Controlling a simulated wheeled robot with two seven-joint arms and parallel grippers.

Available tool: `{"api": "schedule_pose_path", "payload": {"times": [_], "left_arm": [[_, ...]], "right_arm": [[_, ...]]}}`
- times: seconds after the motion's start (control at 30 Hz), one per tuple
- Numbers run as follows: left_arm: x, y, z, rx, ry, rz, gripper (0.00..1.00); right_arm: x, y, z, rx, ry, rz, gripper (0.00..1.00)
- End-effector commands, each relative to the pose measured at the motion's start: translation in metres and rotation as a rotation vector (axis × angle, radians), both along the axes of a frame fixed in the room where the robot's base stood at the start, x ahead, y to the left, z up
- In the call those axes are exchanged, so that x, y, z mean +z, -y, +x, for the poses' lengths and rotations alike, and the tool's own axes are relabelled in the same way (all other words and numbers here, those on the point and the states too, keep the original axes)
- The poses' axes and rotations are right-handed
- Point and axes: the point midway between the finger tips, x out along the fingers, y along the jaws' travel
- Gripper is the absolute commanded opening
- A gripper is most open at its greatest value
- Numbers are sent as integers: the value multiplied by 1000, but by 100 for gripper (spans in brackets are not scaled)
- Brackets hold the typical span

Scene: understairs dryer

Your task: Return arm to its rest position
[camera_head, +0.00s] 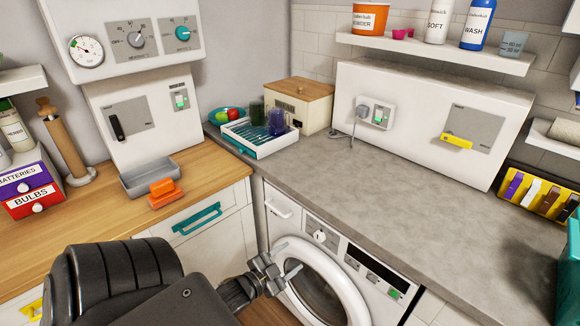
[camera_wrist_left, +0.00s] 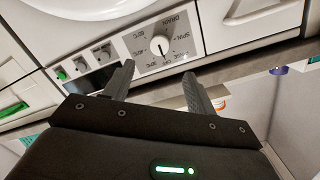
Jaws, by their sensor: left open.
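My left arm comes in from the lower left of the head view. Its gripper (camera_head: 291,256) is open and empty in front of the white front-loading machine (camera_head: 343,252), near the upper left of the round door (camera_head: 345,285). The left wrist view shows the two spread fingers (camera_wrist_left: 158,74) with nothing between them. Beyond them is the machine's panel with a dial (camera_wrist_left: 160,46) and small buttons (camera_wrist_left: 92,57). I cannot tell whether a finger touches the machine. The arm hides part of the floor and cabinets. My right gripper is not in view.
A grey countertop (camera_head: 400,195) overhangs the machine. A wooden counter (camera_head: 100,222) at left holds an orange sponge (camera_head: 163,189) and a grey tray (camera_head: 148,174). A teal drawer handle (camera_head: 197,217) sticks out near my arm. A teal container (camera_head: 570,265) stands at right.

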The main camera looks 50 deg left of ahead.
Motion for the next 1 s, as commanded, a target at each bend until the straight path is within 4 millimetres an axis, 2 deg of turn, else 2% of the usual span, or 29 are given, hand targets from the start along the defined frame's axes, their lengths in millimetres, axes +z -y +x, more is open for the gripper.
{"api": "schedule_pose_path", "payload": {"times": [0.37, 0.47, 0.57, 0.67, 0.7, 0.77, 0.8, 0.87, 0.9, 0.97, 1.0], "left_arm": [[-1, 0, 0, 3, -4, -17, 56], [-25, -8, -4, 29, -63, -49, 56], [-78, -16, -19, 66, -177, -90, 56], [-150, -19, -45, 115, -335, -144, 56], [-180, -18, -58, 134, -401, -166, 56], [-224, -14, -81, 164, -502, -198, 56], [-251, -10, -98, 183, -569, -216, 56], [-291, -2, -126, 210, -671, -244, 56], [-316, 4, -147, 227, -739, -258, 56], [-351, 15, -179, 252, -842, -280, 56], [-371, 24, -202, 266, -910, -289, 56]], "right_arm": [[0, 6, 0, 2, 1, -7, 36], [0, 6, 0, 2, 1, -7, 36], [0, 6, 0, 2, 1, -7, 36], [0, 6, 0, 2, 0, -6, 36], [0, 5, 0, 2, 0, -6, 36], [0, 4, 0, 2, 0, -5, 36], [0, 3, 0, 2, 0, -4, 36], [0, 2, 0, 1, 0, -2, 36], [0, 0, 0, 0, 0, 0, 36], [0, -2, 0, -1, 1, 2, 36], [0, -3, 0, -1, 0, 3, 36]]}}
